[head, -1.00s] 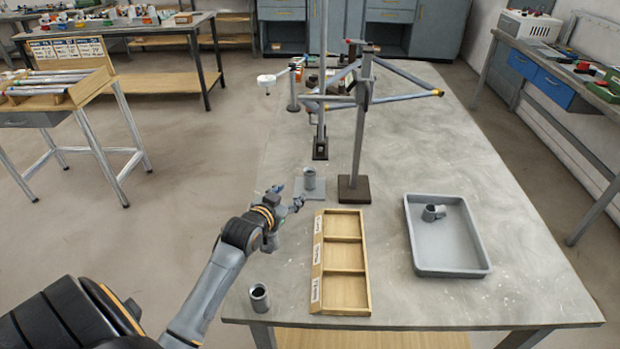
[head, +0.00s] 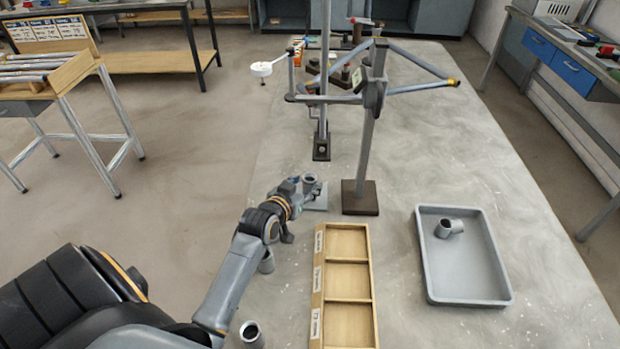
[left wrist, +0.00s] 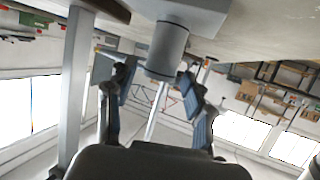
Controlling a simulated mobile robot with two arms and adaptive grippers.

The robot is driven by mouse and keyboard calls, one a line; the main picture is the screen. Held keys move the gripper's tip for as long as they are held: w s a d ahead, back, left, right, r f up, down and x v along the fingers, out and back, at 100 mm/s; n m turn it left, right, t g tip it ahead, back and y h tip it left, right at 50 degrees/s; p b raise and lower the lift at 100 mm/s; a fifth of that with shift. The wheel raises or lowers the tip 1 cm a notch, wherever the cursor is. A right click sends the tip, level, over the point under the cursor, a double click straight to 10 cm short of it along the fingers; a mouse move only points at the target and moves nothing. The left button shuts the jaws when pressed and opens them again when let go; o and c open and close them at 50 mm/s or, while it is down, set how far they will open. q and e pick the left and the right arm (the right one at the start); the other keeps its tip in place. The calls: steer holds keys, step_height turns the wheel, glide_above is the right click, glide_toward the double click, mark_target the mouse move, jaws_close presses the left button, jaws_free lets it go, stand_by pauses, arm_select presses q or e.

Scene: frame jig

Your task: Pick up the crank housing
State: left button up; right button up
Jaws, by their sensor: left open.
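A grey cylindrical housing (head: 311,184) stands upright on a flat grey square plate (head: 318,204) near the table's left edge. My left gripper (head: 303,189) is at its near left side, partly covering it. In the left wrist view the cylinder (left wrist: 168,48) shows with the plate (left wrist: 195,14) above it, the picture being upside down. The open fingers (left wrist: 160,80) lie either side of its end; contact cannot be told. Other grey cylindrical parts stand beside my arm (head: 267,262) and at the front edge (head: 251,333). Which is the crank housing is not marked. My right gripper is not seen.
A grey stand (head: 361,196) with jointed arms rises just right of the plate. A wooden three-compartment box (head: 372,262) lies in front. A grey tray (head: 506,270) at right holds a grey part with a side tube (head: 449,228). Table between stand and tray is clear.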

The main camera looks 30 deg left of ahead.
mark_target(313, 175)
arm_select(q)
steer(key=shift+w, duration=0.4)
steer(key=shift+p+x, duration=0.35)
steer(key=shift+x, duration=0.5)
steer(key=x, duration=0.3)
steer(key=shift+w+a+r+p, duration=0.15)
steer(key=shift+w+r+p, duration=0.05)
steer(key=shift+w+p, duration=0.1)
steer(key=shift+w+a+f, duration=0.1)
steer(key=shift+w+f, duration=0.1)
steer(key=shift+w, duration=0.3)
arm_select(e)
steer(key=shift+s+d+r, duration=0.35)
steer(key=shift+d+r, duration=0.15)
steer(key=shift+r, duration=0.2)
arm_select(q)
steer(key=shift+c, duration=0.3)
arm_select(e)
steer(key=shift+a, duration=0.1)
arm_select(q)
jaws_close()
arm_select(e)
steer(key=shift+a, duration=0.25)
